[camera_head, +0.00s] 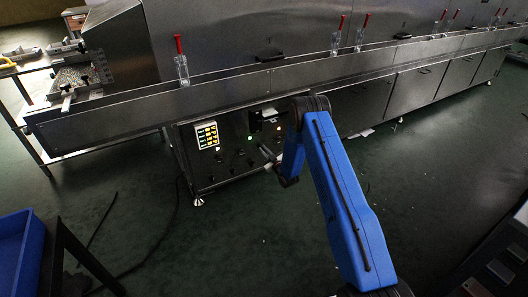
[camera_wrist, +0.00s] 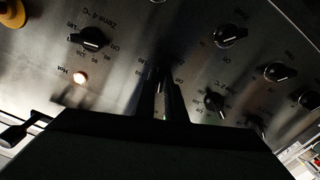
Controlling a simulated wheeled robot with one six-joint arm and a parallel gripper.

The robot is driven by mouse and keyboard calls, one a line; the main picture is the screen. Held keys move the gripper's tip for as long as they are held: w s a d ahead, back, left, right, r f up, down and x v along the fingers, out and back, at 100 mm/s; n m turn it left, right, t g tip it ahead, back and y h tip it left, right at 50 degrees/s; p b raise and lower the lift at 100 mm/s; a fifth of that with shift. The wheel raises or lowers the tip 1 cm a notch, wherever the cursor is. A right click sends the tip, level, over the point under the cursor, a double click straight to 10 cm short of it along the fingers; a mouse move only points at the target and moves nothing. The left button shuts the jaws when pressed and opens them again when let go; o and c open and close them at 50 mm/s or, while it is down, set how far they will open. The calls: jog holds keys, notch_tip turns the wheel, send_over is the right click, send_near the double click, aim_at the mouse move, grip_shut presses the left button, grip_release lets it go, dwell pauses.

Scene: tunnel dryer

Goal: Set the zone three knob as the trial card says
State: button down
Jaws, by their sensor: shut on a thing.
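The control panel (camera_head: 228,160) is on the front of the dryer, low and left of centre in the head view, with several small dark knobs. In the wrist view a black knob (camera_wrist: 93,39) marked Zone 4 °C is at upper left beside my gripper. My gripper (camera_wrist: 162,88) reaches the panel, its two dark fingers shut on a knob that is mostly hidden between them; its label cannot be read. Another black knob (camera_wrist: 230,36) is at upper right. I cannot make out a trial card.
A lit display (camera_head: 207,135) is on the panel's left. A lit lamp (camera_wrist: 80,78) marked Hot is below the Zone 4 knob in the wrist view. More knobs (camera_wrist: 279,72) crowd the right side. A blue crate (camera_head: 20,250) is at lower left; green floor lies between.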

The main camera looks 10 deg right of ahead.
jog(key=c, duration=1.8)
grip_release()
jog(key=shift+s, duration=0.1)
jog(key=v, duration=1.7)
jog(key=shift+s, duration=0.15)
jog(key=shift+d, duration=0.1)
